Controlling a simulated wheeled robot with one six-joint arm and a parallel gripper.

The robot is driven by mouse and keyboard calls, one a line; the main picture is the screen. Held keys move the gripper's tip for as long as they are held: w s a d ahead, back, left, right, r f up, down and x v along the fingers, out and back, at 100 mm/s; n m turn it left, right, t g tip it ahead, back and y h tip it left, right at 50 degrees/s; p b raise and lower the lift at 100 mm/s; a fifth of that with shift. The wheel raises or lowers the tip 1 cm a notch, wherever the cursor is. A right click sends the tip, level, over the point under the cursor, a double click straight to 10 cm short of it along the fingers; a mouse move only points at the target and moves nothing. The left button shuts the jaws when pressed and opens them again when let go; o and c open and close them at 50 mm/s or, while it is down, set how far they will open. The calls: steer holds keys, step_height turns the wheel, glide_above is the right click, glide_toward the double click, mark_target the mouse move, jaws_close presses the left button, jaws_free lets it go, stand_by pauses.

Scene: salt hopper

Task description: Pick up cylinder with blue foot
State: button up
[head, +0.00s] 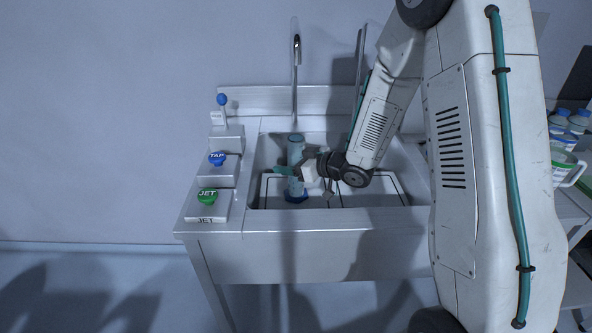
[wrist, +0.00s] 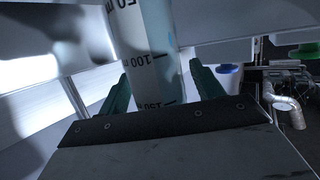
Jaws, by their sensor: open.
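A clear graduated cylinder (head: 295,152) with a blue foot (head: 296,198) stands upright in the sink. In the wrist view the cylinder (wrist: 148,50) shows black scale marks and looks slightly tilted in the picture. My gripper (head: 286,171) is at mid-height of the cylinder. In the wrist view its two green fingers are apart, one on each side of the cylinder, with visible gaps. The foot is hidden in the wrist view.
The steel sink (head: 215,235) has a tall faucet (head: 295,75) behind the cylinder. On its left ledge are a blue TAP button (head: 217,158), a green JET button (head: 207,196) and a blue-knobbed lever (head: 222,100).

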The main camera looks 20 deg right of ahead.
steer(key=c, duration=1.4)
steer(key=shift+r, duration=0.1)
